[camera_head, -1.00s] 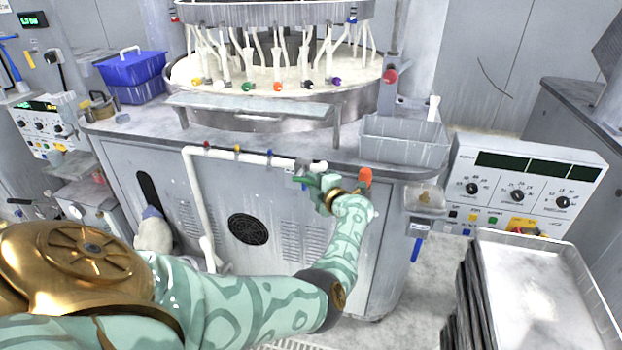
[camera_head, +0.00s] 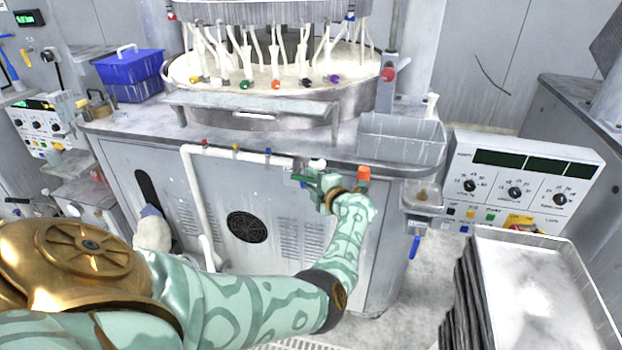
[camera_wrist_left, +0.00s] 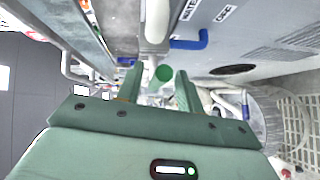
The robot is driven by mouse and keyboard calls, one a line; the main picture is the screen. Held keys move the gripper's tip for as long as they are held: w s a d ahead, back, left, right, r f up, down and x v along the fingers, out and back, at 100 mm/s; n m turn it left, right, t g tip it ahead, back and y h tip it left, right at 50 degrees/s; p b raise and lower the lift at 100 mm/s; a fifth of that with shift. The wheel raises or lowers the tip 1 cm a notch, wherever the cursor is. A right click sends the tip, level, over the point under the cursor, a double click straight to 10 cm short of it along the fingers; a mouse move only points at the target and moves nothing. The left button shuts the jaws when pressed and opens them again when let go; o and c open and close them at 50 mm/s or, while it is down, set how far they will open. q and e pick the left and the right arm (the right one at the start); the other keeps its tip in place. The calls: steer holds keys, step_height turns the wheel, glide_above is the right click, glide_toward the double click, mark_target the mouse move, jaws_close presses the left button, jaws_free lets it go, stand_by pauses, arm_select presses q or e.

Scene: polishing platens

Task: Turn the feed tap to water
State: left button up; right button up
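The feed line is a white pipe (camera_head: 262,158) along the front of the grey machine cabinet, with small red, yellow and blue fittings. My left gripper (camera_head: 303,182) is at its right end, where fingers and tap overlap. In the left wrist view the left gripper (camera_wrist_left: 160,88) has its two green fingers apart. A round green piece (camera_wrist_left: 164,73) shows between them, with visible gaps on both sides; I cannot tell whether it is the tap's handle. A blue lever (camera_wrist_left: 190,41) lies beyond, beside labels (camera_wrist_left: 207,10) that are only partly legible. My right gripper is not in view.
An orange knob (camera_head: 363,174) is close to the right of my left wrist. A grey bin (camera_head: 402,140) stands on the cabinet top. A control box (camera_head: 520,185) and a stack of trays (camera_head: 530,285) stand to the right. The cabinet front (camera_head: 190,205) is otherwise mostly clear.

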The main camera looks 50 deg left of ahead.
arm_select(q)
steer(key=p+v, duration=0.2)
steer(key=v, duration=0.9)
steer(key=w+d+f+m+t+h, duration=0.2)
steer(key=w+d+m+t+h, duration=0.4)
steer(key=w+d+m+t, duration=0.6)
steer(key=s+d+f+m+g+h, duration=0.1)
steer(key=s+d+f+m+h, duration=0.2)
steer(key=s+f+m, duration=0.35)
steer(key=s+d+f+m+g+h, duration=0.2)
steer(key=s+d+f+m+h, duration=0.1)
steer(key=f, duration=0.6)
steer(key=s+d+f+m+g+h, duration=0.1)
steer(key=s+d+f+m+h, duration=0.3)
steer(key=f, duration=0.3)
steer(key=s+f+m+g, duration=0.35)
steer(key=s+f, duration=0.45)
steer(key=s, duration=0.5)
steer(key=s+f+m+g, duration=0.35)
steer(key=s+f, duration=0.55)
steer(key=s, duration=0.4)
steer(key=s+a+f+m+g, duration=0.1)
steer(key=s+a+g, duration=0.1)
steer(key=s, duration=1.1)
steer(key=s+a+f+m+g, duration=0.2)
steer(key=s, duration=1.1)
steer(key=shift+a, duration=0.4)
